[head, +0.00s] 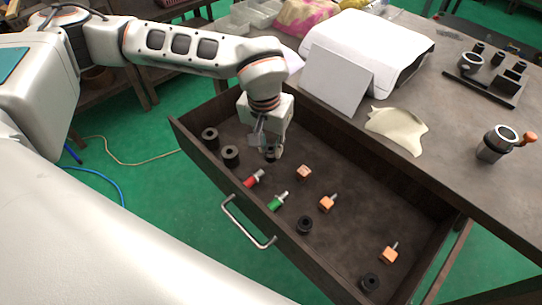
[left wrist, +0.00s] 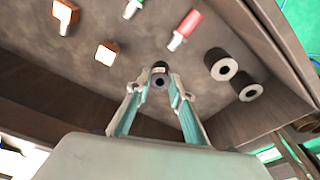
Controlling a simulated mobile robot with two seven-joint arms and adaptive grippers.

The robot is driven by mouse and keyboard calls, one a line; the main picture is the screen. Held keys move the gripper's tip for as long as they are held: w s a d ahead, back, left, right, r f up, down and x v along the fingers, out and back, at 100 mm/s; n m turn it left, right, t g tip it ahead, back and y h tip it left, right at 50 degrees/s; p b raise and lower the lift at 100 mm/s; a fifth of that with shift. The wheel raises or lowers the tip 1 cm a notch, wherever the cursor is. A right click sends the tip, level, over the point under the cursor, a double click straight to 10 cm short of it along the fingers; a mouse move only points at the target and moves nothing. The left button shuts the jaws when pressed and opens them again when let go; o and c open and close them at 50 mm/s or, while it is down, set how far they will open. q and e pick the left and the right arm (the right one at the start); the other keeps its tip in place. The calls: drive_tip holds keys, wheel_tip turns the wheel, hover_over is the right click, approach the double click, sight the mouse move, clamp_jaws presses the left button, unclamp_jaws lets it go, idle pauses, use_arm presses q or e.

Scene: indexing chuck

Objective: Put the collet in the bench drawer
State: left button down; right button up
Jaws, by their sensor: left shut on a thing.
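The bench drawer (head: 350,222) is pulled open below the bench top, and its floor also shows in the left wrist view (left wrist: 140,40). My left gripper (head: 272,150) is over the inside of the drawer, pointing down. In the left wrist view its fingers (left wrist: 160,88) are closed around a small dark round piece with a hole, the collet (left wrist: 159,74). In the head view the collet is mostly hidden by the fingers. I cannot tell whether it touches the drawer floor. My right gripper is not in view.
The drawer holds black rings (head: 230,155), a red-handled piece (head: 252,180), a green one (head: 276,202) and orange knobs (head: 328,203). A chuck with an orange handle (head: 495,145), a black rack (head: 490,82) and a cloth (head: 398,128) are on the bench. The drawer floor has bare room between parts.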

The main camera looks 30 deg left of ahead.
sight(270, 151)
use_arm(q)
drive_tip(key=shift+f+b, duration=0.3)
drive_tip(key=shift+f, duration=1.9)
drive_tip(key=shift+f, duration=0.1)
drive_tip(key=c, duration=1.8)
unclamp_jaws()
drive_tip(key=r, duration=0.4)
drive_tip(key=s+r+p, duration=0.1)
drive_tip(key=r, duration=0.7)
drive_tip(key=shift+s+p, duration=0.35)
drive_tip(key=shift+s, duration=0.05)
